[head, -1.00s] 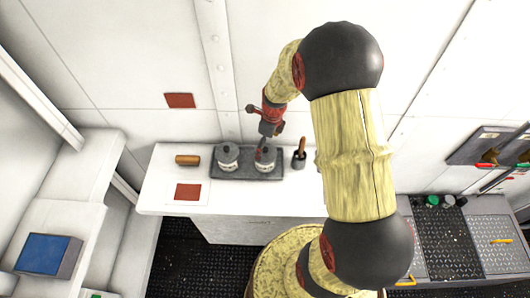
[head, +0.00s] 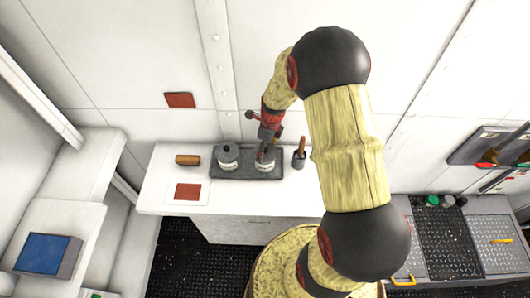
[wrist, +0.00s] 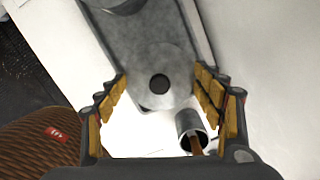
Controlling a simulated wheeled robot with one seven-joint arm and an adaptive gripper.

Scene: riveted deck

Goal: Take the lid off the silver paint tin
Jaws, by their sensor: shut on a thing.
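The silver paint tin (head: 265,162) stands at the right end of a grey tray (head: 247,177) on the white counter. My gripper (head: 266,146) points down over this tin. In the wrist view, the fingers (wrist: 161,84) are on either side of a round grey lid (wrist: 158,64) with a dark spot in its middle, and are shut on it. The lid hides the tin's body in that view. I cannot tell whether the lid is clear of the rim.
A second tin (head: 228,157) stands at the tray's left. A cup with a brush (head: 299,160) stands close on the right and also shows in the wrist view (wrist: 190,128). A brown cylinder (head: 188,159) and a card with a red square (head: 187,191) lie left. The wall is behind.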

